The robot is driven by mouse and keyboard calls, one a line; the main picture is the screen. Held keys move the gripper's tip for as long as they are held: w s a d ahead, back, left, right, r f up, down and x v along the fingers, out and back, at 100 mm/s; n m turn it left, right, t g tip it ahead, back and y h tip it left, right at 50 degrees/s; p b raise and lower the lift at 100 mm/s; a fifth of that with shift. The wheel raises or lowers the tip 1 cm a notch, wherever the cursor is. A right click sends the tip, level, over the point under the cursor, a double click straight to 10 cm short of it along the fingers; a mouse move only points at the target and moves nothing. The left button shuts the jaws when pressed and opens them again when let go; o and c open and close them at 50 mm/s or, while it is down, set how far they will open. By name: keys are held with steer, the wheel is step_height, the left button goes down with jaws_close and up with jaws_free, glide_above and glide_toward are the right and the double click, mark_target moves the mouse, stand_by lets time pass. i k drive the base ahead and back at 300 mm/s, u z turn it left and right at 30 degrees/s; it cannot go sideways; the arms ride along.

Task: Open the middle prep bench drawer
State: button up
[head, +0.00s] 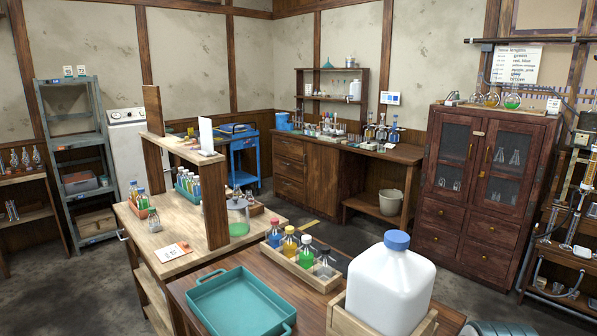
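A dark wooden bench (348,170) stands against the back wall, with a stack of three drawers at its left end. I take it to be the prep bench. The middle drawer (289,168) has a small dark pull and looks flush with the front. The top drawer (289,149) and the bottom drawer (289,188) also look shut. My gripper is not in view.
A work table (160,240) with a raised shelf stands in front. Nearer are a teal tray (240,303), a bottle rack (300,264) and a large white jug (389,285). A blue cart (238,155) stands left of the drawers. Dark floor shows before the bench.

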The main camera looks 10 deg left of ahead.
mark_target(285, 166)
steer(key=k, duration=0.5)
steer(key=z, duration=1.05)
steer(key=i, duration=4.7)
steer(key=u, duration=2.5)
steer(key=i, duration=0.8)
steer(key=z, duration=0.05)
